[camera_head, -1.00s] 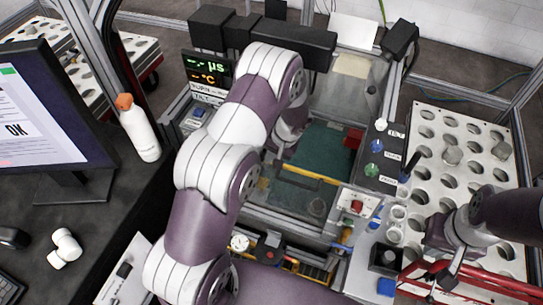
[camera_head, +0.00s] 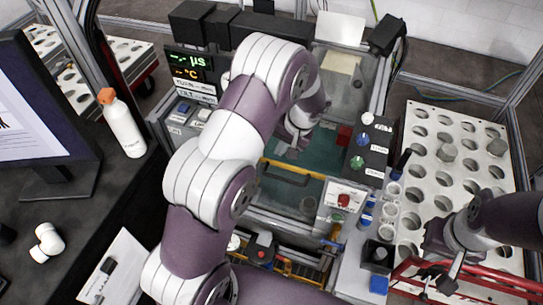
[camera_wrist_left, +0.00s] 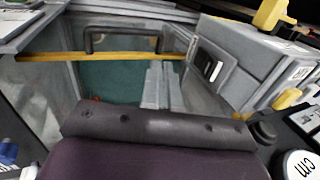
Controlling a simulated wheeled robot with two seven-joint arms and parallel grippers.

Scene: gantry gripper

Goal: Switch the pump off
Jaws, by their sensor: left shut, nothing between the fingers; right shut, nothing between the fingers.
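A grey panel with small rocker switches (camera_head: 182,108) sits below the display at the left of the machine; the pump label cannot be read for certain. A panel with a black-and-white rocker switch (camera_wrist_left: 211,66) shows in the left wrist view, right of the fingers and apart from them. My left gripper (camera_head: 290,142) is over the machine's green-floored bay, partly hidden by its own arm. Its fingers (camera_wrist_left: 162,86) are together and empty. My right gripper (camera_head: 450,279) is shut and empty at the lower right, near the red rails.
A display (camera_head: 190,65) stands behind the switches. A yellow-edged front with a dark handle (camera_head: 288,176) borders the bay. A red button box (camera_head: 344,200) and a green knob (camera_head: 357,163) stand to its right. A white holed tray (camera_head: 425,140) fills the right side. A white bottle (camera_head: 124,128) stands left.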

